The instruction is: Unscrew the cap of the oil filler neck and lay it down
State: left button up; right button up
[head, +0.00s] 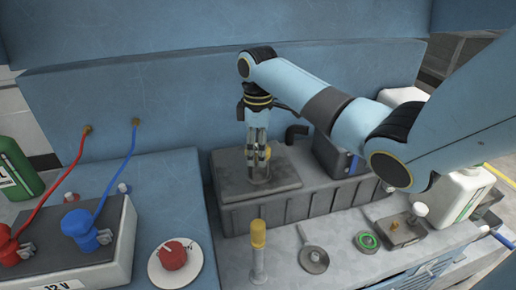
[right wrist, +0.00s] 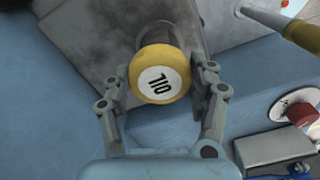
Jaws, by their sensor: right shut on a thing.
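A grey round neck (right wrist: 151,38) shows behind the cap. I cannot tell whether the cap still touches it. In the head view my right gripper (head: 260,178) points down over the dark engine block (head: 285,205), and its fingers hide most of the cap. My left gripper is not in view.
A red knob on a white disc (head: 160,277) and a 12 V battery (head: 95,265) are left. A white jug (head: 458,195) is right.

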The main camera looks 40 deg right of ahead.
jog(key=shift+r+n+p, duration=0.15)
jog(key=shift+n+p, duration=0.5)
jog(key=shift+n, duration=1.25)
jog(key=shift+f+n, duration=0.2)
jog(key=shift+n, duration=0.5)
jog(key=shift+p, duration=0.3)
jog(key=shift+r+n+p, duration=0.1)
jog(key=shift+n+p, duration=0.35)
jog(key=shift+n, duration=0.65)
jog(key=n, duration=0.2)
jog(key=shift+n, duration=0.4)
